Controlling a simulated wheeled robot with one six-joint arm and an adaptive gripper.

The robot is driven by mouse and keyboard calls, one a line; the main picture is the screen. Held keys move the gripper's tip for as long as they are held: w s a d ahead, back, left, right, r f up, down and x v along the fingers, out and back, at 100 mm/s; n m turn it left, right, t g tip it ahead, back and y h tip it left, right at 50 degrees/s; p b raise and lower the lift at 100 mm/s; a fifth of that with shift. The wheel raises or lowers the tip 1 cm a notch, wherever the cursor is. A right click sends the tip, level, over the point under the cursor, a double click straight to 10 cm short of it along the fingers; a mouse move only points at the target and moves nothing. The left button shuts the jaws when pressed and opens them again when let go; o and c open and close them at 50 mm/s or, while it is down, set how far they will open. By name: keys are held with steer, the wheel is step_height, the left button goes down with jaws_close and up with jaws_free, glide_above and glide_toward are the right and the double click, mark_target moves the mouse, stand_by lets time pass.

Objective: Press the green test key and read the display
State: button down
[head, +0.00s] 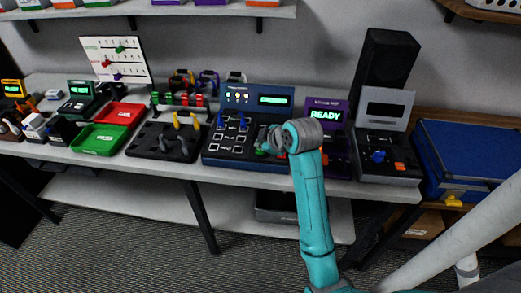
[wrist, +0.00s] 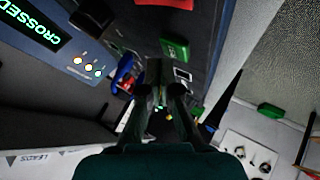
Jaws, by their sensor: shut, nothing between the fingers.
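The blue tester (head: 248,116) stands mid-bench. Its display (head: 273,100) is lit green but too small to read in the head view. In the wrist view the display (wrist: 32,25) shows green letters reading "CROSSED", at the picture edge. A green key (wrist: 174,47) lies on the dark panel, just beyond my fingertips. My gripper (wrist: 160,72) is shut and empty, low over the panel; I cannot tell whether it touches the key. A blue clip-like part (wrist: 123,73) lies beside the fingers. In the head view my arm hides part of the tester's right side.
A purple unit (head: 328,114) reading "READY" and a grey unit (head: 387,140) stand to the right, near a blue case (head: 468,150). A black tray (head: 165,142) with yellow and dark connectors and red and green trays (head: 98,139) lie left. A shelf hangs above.

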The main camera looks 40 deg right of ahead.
mark_target(261, 152)
steer(key=shift+r, duration=0.25)
steer(key=shift+r, duration=2.55)
steer(key=shift+a, duration=0.15)
